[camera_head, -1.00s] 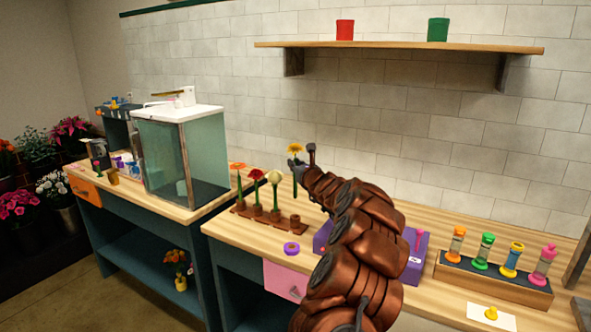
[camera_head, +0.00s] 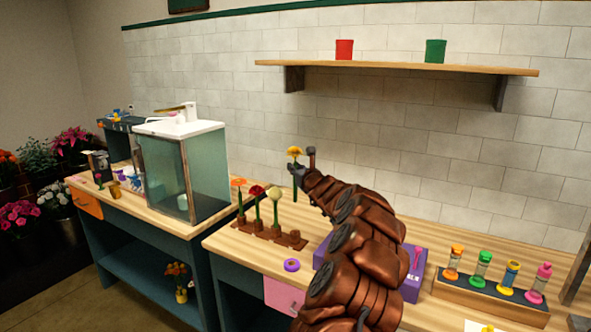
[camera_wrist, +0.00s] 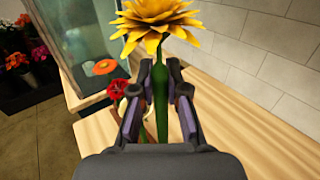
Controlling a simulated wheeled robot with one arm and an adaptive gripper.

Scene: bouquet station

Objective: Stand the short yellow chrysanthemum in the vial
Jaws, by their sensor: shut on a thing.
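The yellow chrysanthemum (camera_head: 295,152) is upright, held in the air by its green stem. My gripper (camera_head: 298,169) is shut on that stem, below the bloom. In the wrist view the bloom (camera_wrist: 155,17) stands above my two fingers (camera_wrist: 160,88), with the stem (camera_wrist: 161,100) between them. Several clear tubes with coloured tops stand in a wooden rack (camera_head: 482,297) at the right, including an orange-topped one (camera_head: 453,262) and a pink-topped one (camera_head: 538,283). I cannot tell which vessel is the vial.
A brown holder (camera_head: 268,233) with red and cream flowers stands left of my arm. A purple ring (camera_head: 292,265) lies near the table's front edge. A purple box (camera_head: 414,281) is partly behind my arm. A glass-sided case (camera_head: 186,170) stands on the left table.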

